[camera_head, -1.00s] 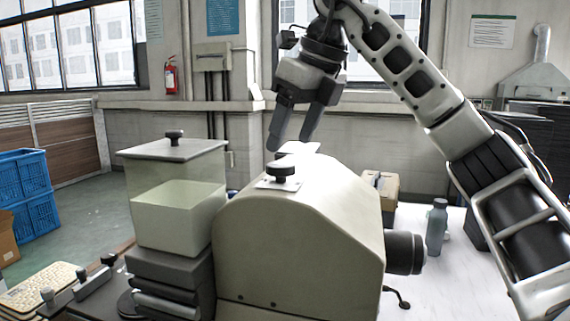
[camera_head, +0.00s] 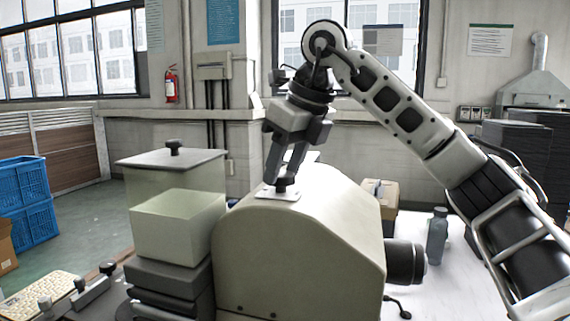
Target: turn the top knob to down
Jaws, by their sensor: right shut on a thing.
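The top knob (camera_head: 283,187) is a small black knob on a light plate (camera_head: 264,193) on top of the rounded grey-beige machine housing (camera_head: 300,245). My right gripper (camera_head: 282,178) comes down from above and is shut on the knob. Its fingers cover part of the knob, so which way the knob points cannot be told. My left gripper is not in view.
A clear-walled box with a knobbed lid (camera_head: 172,160) stands left of the housing on dark blocks. A dark cylinder (camera_head: 404,262) sticks out at the housing's right. A grey bottle (camera_head: 437,236) and a cardboard box (camera_head: 380,195) stand on the white table.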

